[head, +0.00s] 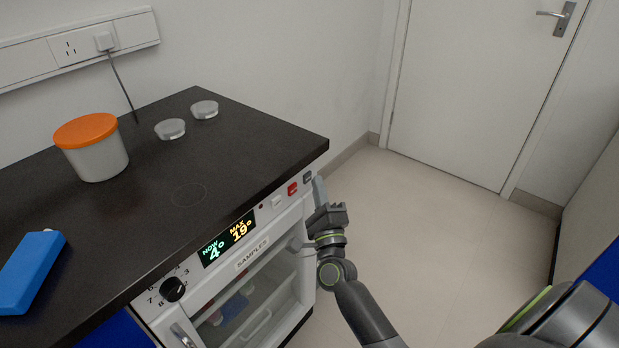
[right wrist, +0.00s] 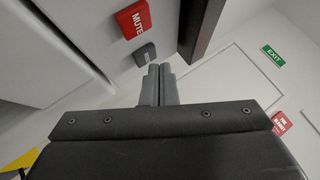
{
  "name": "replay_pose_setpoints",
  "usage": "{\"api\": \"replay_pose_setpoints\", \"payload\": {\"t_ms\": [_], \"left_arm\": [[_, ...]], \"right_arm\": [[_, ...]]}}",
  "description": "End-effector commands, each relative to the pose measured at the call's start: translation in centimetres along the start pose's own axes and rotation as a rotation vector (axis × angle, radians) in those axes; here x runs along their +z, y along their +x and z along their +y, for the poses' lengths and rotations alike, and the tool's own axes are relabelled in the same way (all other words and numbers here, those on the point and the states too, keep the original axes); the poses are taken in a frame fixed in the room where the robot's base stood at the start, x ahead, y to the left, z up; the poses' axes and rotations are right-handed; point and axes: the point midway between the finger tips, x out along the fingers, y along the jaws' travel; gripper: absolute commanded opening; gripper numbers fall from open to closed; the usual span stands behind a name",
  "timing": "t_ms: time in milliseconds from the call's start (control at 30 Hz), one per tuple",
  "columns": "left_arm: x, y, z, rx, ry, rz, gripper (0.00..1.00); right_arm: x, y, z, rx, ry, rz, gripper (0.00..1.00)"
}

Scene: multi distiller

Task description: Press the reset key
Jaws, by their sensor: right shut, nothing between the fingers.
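The front panel of the samples fridge (head: 262,226) carries a row of keys under the dark countertop. They are a white key (head: 277,202), a red key (head: 293,189) and a grey key (head: 308,177). In the right wrist view the red key (right wrist: 133,19) reads MUTE. The grey key (right wrist: 145,54) has lettering too small to read, so I cannot tell whether it is the reset key. My right gripper (head: 318,182) is shut and empty beside the grey key. Its fingertips (right wrist: 160,67) are close to that key; contact cannot be told. My left gripper is out of view.
The display (head: 227,238) reads NOW 4° and MAX 19°. A black knob (head: 173,289) is at the panel's left. The dark countertop (head: 230,140) overhangs the keys and bears an orange-lidded tub (head: 98,160). The floor (head: 430,220) to the right is clear.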

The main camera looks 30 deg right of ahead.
Motion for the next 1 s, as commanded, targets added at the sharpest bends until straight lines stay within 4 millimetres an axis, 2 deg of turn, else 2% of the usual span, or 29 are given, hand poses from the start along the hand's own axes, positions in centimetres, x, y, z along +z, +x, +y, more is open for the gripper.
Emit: {"api": "replay_pose_setpoints", "payload": {"t_ms": [267,1000], "left_arm": [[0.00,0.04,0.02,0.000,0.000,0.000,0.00],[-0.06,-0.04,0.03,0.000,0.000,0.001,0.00]], "right_arm": [[0.46,0.61,0.37,-0.001,0.000,0.000,0.00],[-0.03,-0.08,-0.02,0.000,0.000,0.000,0.00]]}}
